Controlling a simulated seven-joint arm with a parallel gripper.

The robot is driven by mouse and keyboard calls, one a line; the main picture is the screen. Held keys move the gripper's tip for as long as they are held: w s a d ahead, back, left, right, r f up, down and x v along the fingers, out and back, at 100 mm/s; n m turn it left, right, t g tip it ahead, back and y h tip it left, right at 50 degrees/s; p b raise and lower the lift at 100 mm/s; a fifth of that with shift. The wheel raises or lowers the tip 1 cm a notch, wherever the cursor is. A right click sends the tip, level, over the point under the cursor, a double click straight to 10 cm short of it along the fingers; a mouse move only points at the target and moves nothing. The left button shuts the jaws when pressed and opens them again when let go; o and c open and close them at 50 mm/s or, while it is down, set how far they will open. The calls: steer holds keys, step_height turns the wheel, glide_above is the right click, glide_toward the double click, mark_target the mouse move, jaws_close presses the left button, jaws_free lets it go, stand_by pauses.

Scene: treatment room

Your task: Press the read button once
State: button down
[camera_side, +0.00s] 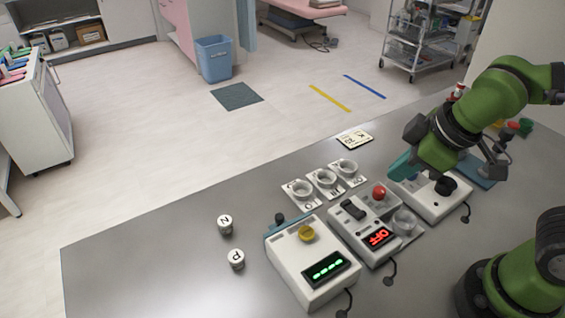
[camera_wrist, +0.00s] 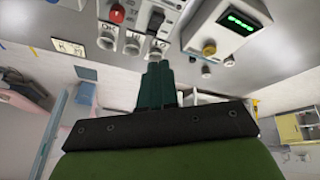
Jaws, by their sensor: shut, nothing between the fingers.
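A white box with a green lit display of dashes (camera_side: 325,266) carries a yellow round button (camera_side: 306,233). I see no label that names a read button. The yellow button also shows in the wrist view (camera_wrist: 209,47), right of my fingers. Beside the box stands a white unit with a red button (camera_side: 379,192), a black rocker switch (camera_side: 353,208) and a red display reading OFF (camera_side: 379,237). My gripper (camera_side: 398,168) is shut and empty, with teal fingers, above the back of the table near the black-knobbed unit. It also shows in the wrist view (camera_wrist: 158,68), apart from the buttons.
A white unit with a black knob (camera_side: 446,186) is at the right. Three labelled cups (camera_side: 324,182) stand in a row behind the units. Two white lettered pieces (camera_side: 225,224) stand left of the box. A card (camera_side: 355,138) lies near the back edge. The left of the table (camera_side: 140,255) is clear.

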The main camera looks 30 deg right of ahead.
steer(key=w+a+f+n+h, duration=0.1)
steer(key=a+f+n, duration=0.15)
steer(key=n, duration=0.65)
steer(key=r+n+t+y, duration=0.15)
steer(key=n+t, duration=0.25)
steer(key=n, duration=2.8)
glide_above(310, 235)
steer(key=shift+f, duration=0.2)
steer(key=shift+f, duration=4.45)
steer(key=shift+f, duration=0.4)
